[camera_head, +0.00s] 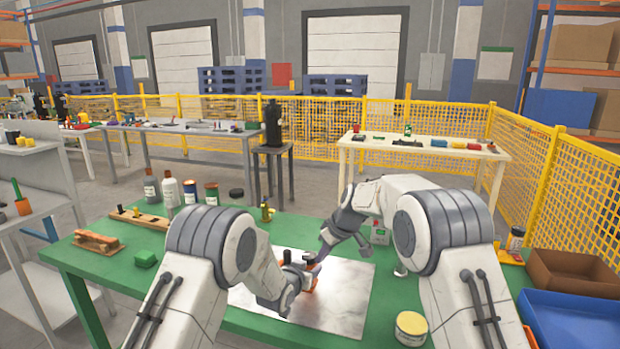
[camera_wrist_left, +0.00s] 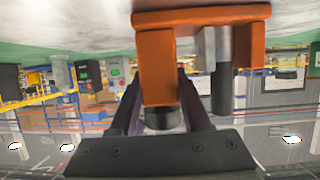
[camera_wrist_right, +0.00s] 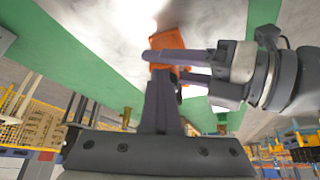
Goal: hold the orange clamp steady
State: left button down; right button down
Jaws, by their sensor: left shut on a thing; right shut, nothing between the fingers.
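The orange clamp (camera_head: 311,268) is on the metal sheet (camera_head: 345,290) on the green table and is partly hidden behind my left gripper. In the left wrist view the clamp (camera_wrist_left: 157,62) has an orange frame and a grey screw with a dark end. My left gripper (camera_wrist_left: 160,112) is shut on one orange leg of it. The clamp (camera_wrist_right: 168,45) also shows in the right wrist view, with a finger of my left gripper across it. My right gripper (camera_wrist_right: 160,85) is shut and empty, close to the clamp; I cannot tell whether they touch.
Bottles and cans (camera_head: 190,192) stand at the table's back left. A yellow-topped tin (camera_head: 410,328), a brown bin (camera_head: 575,272) and a blue tray (camera_head: 570,318) are right.

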jog(key=shift+s+a, duration=0.45)
jog(key=shift+a, duration=0.2)
jog(key=shift+s+a+r, duration=0.1)
jog(key=shift+a, duration=0.2)
jog(key=shift+s, duration=0.15)
jog(key=shift+s+d+r, duration=0.15)
jog(key=shift+r, duration=1.35)
jog(key=shift+s+d+r, duration=0.1)
jog(key=shift+d+r, duration=0.05)
jog(key=shift+r, duration=1.3)
notch_tip(320, 180, down, 6)
jog(key=w+d, duration=0.2)
jog(key=shift+w+a, duration=0.15)
jog(key=shift+a, duration=0.1)
